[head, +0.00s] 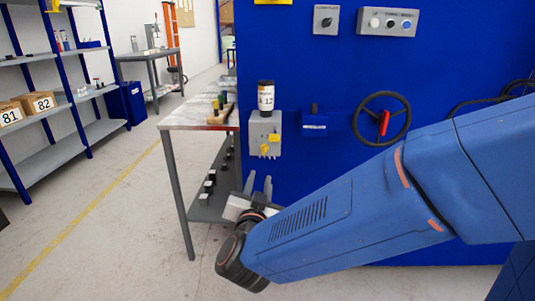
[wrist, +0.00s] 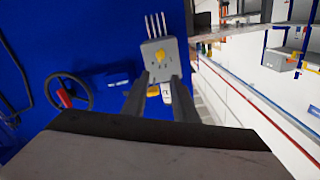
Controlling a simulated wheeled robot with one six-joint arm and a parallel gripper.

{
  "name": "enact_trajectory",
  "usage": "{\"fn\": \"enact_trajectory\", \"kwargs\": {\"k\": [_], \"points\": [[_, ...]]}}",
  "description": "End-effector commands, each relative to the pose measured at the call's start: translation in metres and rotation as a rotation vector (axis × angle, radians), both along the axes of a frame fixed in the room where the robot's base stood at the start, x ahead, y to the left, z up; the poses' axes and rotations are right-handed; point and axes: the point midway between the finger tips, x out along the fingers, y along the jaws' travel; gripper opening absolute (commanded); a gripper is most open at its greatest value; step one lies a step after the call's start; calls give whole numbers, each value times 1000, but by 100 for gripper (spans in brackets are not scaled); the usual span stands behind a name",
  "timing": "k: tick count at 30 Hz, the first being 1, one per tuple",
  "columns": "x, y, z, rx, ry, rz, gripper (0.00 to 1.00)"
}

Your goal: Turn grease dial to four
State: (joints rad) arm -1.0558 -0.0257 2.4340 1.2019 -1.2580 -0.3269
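A grey box (head: 257,128) is mounted on the blue panel and carries a yellow dial knob (head: 264,149) on its front. A second yellow part (head: 274,138) shows beside the knob. A jar (head: 266,97) with a dark lid and a label stands at the top of the box. My gripper (head: 259,186) is below the box, fingers pointing up towards it, apart and empty. In the wrist view, the grey box (wrist: 152,48) and yellow knob (wrist: 160,56) appear just beyond the two open fingers (wrist: 160,82). The dial's numbers are too small to read.
A table (head: 183,121) with small items stands to the left. Shelves (head: 40,118) with boxes are farther left. The floor between is clear.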

Motion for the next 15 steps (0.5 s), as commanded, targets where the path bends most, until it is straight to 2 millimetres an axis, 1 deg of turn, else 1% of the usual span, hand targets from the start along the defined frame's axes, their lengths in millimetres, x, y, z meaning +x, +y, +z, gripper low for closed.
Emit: {"fn": "enact_trajectory", "kwargs": {"k": [5, 15], "points": [[20, -2, 0, 1, 0, -2, 26], [70, -3, 0, 0, 1, -2, 26]]}}
